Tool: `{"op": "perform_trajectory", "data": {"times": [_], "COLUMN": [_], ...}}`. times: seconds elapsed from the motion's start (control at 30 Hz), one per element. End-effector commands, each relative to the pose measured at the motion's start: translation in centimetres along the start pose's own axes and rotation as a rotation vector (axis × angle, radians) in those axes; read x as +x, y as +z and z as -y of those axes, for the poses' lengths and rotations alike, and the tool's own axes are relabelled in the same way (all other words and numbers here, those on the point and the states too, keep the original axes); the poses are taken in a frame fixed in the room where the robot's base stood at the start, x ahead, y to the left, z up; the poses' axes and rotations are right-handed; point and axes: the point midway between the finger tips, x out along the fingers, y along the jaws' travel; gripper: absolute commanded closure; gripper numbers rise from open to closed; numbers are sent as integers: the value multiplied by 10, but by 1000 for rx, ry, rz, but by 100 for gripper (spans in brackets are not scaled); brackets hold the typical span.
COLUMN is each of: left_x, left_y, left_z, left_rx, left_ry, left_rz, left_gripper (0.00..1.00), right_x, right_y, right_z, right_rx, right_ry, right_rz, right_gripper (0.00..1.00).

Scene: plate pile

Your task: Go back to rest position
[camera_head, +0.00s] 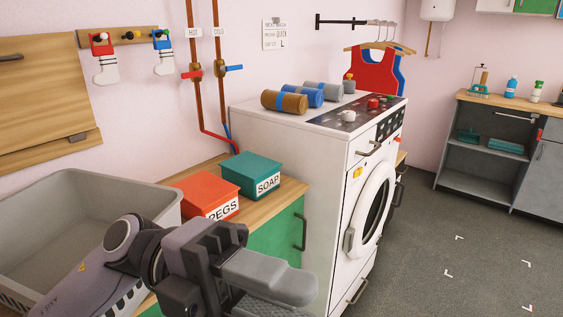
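My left gripper (275,285) reaches in from the lower left, in front of the green cabinet (275,238) and left of the white washing machine (285,143). One pale grey finger lies above a darker ribbed part, cut off by the bottom edge. The space between the fingers is hidden, so I cannot tell whether it is open or shut. No held object shows. My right gripper is not in view. No plates are in view.
A grey basin (150,184), a red PEGS box (208,193) and a teal SOAP box (250,174) are close to my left arm. Rolled towels (284,102) lie on the machine. A grey shelf unit (480,185) stands right. The floor (430,250) between is clear.

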Motion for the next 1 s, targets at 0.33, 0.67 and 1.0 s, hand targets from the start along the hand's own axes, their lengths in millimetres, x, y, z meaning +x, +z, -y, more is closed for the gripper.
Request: {"op": "perform_trajectory", "data": {"times": [0.33, 0.67, 1.0], "left_x": [-72, -188, -248], "left_y": [65, 94, 5], "left_z": [2, -123, -327], "left_rx": [-231, -610, -1154], "left_ry": [-673, -1077, -1169], "left_rz": [426, 1038, 1674], "left_gripper": [66, 66, 66], "right_x": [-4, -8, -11], "right_y": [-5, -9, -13], "right_z": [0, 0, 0], "right_rx": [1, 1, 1], "right_ry": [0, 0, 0], "right_rz": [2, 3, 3], "right_gripper": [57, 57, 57]}}
